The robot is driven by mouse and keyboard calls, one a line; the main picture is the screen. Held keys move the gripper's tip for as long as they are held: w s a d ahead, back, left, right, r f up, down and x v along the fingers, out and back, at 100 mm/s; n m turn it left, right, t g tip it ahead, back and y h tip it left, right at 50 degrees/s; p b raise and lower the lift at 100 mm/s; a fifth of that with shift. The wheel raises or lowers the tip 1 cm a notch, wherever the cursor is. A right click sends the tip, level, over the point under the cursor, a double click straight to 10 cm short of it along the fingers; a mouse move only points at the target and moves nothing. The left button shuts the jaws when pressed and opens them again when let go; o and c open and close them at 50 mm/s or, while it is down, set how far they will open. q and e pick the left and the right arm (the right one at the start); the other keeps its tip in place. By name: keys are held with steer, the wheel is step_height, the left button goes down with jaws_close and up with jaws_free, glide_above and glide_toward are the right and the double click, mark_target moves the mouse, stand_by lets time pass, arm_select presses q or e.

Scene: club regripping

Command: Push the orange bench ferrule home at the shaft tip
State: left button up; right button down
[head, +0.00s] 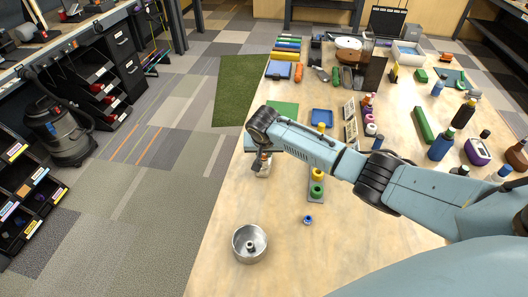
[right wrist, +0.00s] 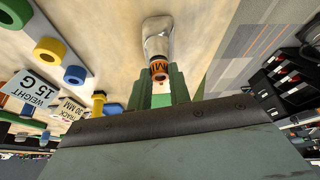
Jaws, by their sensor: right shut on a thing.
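My right arm reaches in from the right across the table in the head view. My right gripper (head: 264,155) points down over the table's left part. In the right wrist view its two green fingers (right wrist: 160,88) are shut on an orange ring-like piece with dark lettering, the orange ferrule (right wrist: 159,68). A pale, shiny, rounded piece (right wrist: 157,38) lies right beyond the ferrule, in line with it; it also shows below the gripper in the head view (head: 264,170). I cannot tell whether the two touch. No shaft shows clearly. My left gripper is out of view.
A metal bowl with a centre post (head: 250,244) stands at the table's near left. A small blue ring (head: 308,219) lies right of it. Yellow (head: 317,174) and green rings (head: 317,190) sit on a strip. A blue tray (head: 322,118) lies behind my arm. Bottles crowd the right.

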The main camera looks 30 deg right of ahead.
steer(key=shift+f, duration=0.15)
steer(key=c, duration=1.2)
jaws_free()
steer(key=p+v, duration=0.1)
steer(key=v, duration=1.2)
steer(key=shift+s, duration=0.15)
